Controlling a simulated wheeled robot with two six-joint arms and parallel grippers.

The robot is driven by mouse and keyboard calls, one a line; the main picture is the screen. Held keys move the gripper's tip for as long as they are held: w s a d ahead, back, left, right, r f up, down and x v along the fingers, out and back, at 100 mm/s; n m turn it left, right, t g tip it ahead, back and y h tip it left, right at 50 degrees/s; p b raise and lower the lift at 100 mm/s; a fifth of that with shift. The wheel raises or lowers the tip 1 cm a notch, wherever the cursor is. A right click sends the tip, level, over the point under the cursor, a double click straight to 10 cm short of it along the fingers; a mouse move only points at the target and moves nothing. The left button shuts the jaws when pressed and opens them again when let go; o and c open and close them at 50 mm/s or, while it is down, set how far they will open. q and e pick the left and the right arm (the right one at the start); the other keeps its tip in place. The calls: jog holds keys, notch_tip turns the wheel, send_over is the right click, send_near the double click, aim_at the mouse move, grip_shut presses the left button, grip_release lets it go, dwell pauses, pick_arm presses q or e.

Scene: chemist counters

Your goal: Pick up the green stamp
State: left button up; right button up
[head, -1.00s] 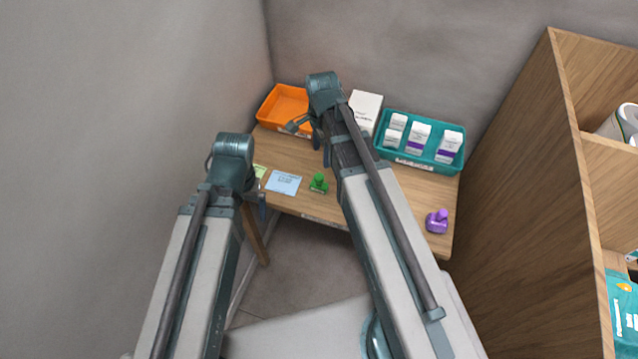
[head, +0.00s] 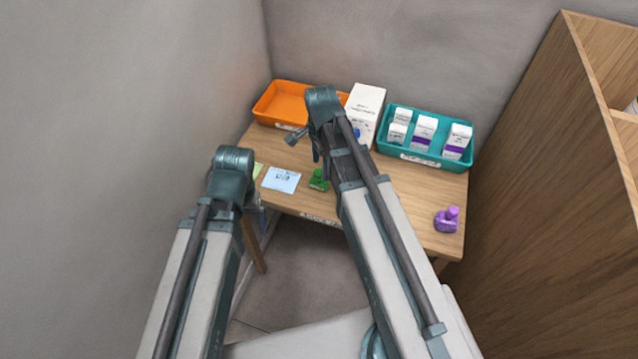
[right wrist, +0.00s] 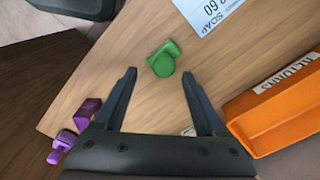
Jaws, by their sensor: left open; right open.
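The green stamp (head: 318,180) stands on the wooden desk (head: 400,190) near its front edge, just right of a light blue card. In the right wrist view, the green stamp (right wrist: 164,60) lies just beyond and between the fingertips, with nothing gripped. My right gripper (head: 303,147) is open above the desk, a little behind the stamp in the head view; its arm passes close beside the stamp. My left gripper (head: 260,213) is open and empty by the desk's front left edge, partly hidden by its own wrist.
A purple stamp (head: 447,219) stands at the desk's right front. An orange tray (head: 270,104), a white box (head: 367,105) and a teal tray (head: 420,160) with small boxes line the back. The blue card (head: 281,180) lies flat. A wooden shelf (head: 545,150) stands right.

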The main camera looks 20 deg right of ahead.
aim_at(319, 172)
jog(key=f+b, duration=0.2)
jog(key=f, duration=0.1)
jog(key=f+b, duration=0.1)
jog(key=b, duration=0.1)
jog(key=shift+w+a+f, duration=0.15)
jog(key=shift+w+f, duration=0.1)
jog(key=shift+f, duration=0.05)
jog(key=shift+r, duration=0.1)
grip_shut()
